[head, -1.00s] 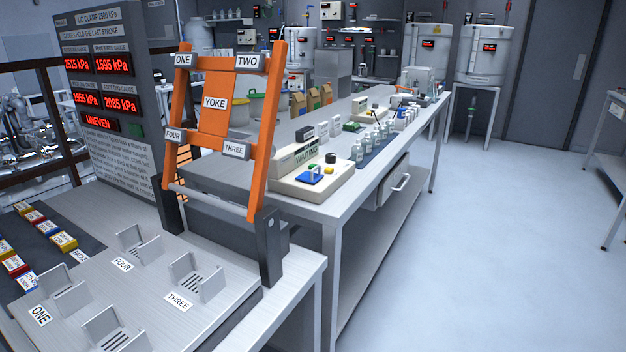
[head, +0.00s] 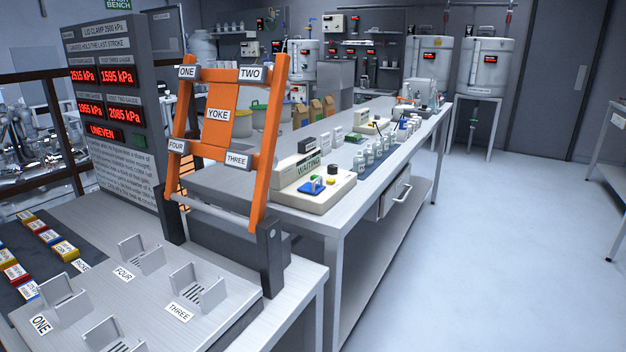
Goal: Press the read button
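No button with a readable "read" label shows. A cream bench device (head: 313,199) with a "WAITING" display (head: 309,165) stands on the near end of the long bench. It has a blue pad (head: 311,187), a small yellow button (head: 331,181) and a black round part (head: 331,158) on top. A dark gauge panel (head: 120,60) at the left shows several red kPa readings and "UNEVEN". Neither of my grippers is in view.
An orange yoke frame (head: 218,114) stands upright on the near table, between the panel and the cream device. Several metal holders and coloured blocks (head: 65,249) lie on this table. Small bottles (head: 368,155) line the long bench (head: 350,207). The floor (head: 480,240) at right is clear.

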